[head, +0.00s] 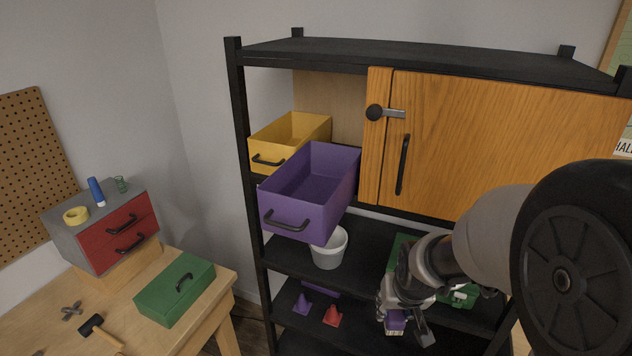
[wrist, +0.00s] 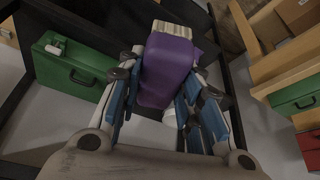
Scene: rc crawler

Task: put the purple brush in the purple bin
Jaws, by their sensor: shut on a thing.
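The purple brush (wrist: 168,72) shows in the wrist view as a purple block with a pale end. My gripper (wrist: 165,85) is shut on it, one finger on each side. In the head view my gripper (head: 404,318) is at the lower right, in front of the shelves, with a bit of the brush (head: 396,322) showing under it. The purple bin (head: 288,219) is an open box with a dark front handle. It juts out from the upper shelf, higher than my gripper and to its left. Its floor is partly hidden.
A yellow bin (head: 268,155) stands behind the purple bin. A wooden sliding door (head: 480,140) covers the shelf to the right. A white bucket (head: 328,250) stands below the purple bin. A purple cone (head: 302,304) and red cone (head: 333,316) stand lower. A workbench (head: 222,282) is at left.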

